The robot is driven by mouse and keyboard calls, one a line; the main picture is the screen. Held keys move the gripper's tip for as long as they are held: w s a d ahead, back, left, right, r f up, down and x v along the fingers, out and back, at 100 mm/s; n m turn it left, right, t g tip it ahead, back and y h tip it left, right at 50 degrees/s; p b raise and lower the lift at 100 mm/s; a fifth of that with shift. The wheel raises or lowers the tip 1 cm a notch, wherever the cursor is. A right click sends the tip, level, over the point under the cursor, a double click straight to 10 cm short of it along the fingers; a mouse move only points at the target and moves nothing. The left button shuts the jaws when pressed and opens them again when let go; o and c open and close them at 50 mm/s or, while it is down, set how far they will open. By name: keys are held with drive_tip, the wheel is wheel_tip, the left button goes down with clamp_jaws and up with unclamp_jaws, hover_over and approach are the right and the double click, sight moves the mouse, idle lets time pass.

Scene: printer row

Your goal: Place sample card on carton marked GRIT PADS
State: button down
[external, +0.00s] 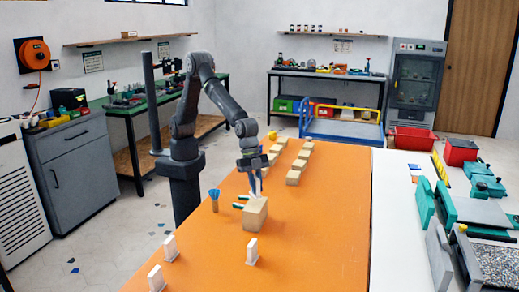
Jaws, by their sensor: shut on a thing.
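My gripper (256,178) is above the orange table, just behind and over the nearest large tan carton (256,214). It is shut on a thin, pale blue-white piece (257,186) that looks like the sample card, though it is small and partly hidden by the fingers. The piece hangs near the top of that carton; I cannot tell whether they touch. More tan cartons (293,178) stand in rows farther back. No carton lettering is readable, so I cannot tell which is marked GRIT PADS.
White upright pieces (252,251) stand nearer the camera. A yellow object (272,135) is at the back.

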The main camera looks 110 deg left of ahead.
drive_tip(key=shift+f, duration=1.65)
drive_tip(key=shift+f, duration=0.15)
drive_tip(key=c, duration=1.4)
unclamp_jaws()
drive_tip(key=v, duration=1.2)
